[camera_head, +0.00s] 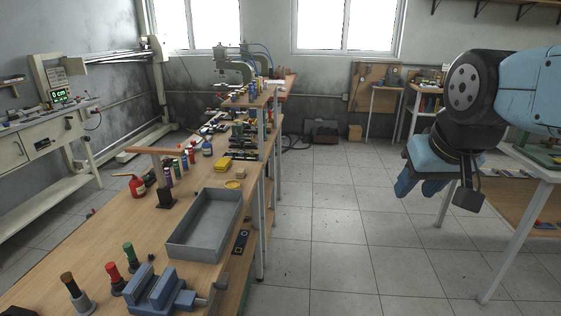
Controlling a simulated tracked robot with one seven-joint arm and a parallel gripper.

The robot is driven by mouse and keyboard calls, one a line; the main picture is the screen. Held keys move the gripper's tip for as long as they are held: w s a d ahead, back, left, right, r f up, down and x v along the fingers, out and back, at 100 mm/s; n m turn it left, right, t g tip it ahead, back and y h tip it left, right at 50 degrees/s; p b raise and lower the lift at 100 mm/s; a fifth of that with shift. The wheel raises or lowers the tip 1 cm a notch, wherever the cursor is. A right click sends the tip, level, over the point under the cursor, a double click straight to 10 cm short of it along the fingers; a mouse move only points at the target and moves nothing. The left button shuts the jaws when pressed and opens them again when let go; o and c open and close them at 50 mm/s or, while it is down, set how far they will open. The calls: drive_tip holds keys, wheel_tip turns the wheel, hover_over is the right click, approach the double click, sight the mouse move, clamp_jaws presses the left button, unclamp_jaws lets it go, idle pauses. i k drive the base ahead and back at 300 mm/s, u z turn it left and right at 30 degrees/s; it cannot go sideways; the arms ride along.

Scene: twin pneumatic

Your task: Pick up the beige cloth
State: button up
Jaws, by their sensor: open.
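I cannot make out a beige cloth in the head view. My gripper (418,190) hangs from my blue and black arm at the right, with its blue fingers pointing down. It is open, with nothing seen between the fingers. It is over the floor side, apart from the long workbench (118,228) at the left. Part of the table at the right is hidden behind my arm.
The workbench carries a grey tray (177,243), a blue vise (152,292), a yellow block (221,164), a red oil can (137,187) and several bottles. A white-legged table (518,243) stands at the right. The tiled floor (330,220) between is clear.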

sight(240, 173)
drive_tip(key=z, duration=0.2)
drive_tip(key=i, duration=1.05)
drive_tip(key=u, duration=0.4)
drive_tip(key=i, duration=0.75)
drive_tip(key=u, duration=0.6)
drive_tip(key=k, duration=0.8)
drive_tip(key=u, duration=0.25)
drive_tip(key=i, duration=0.8)
drive_tip(key=z, duration=0.15)
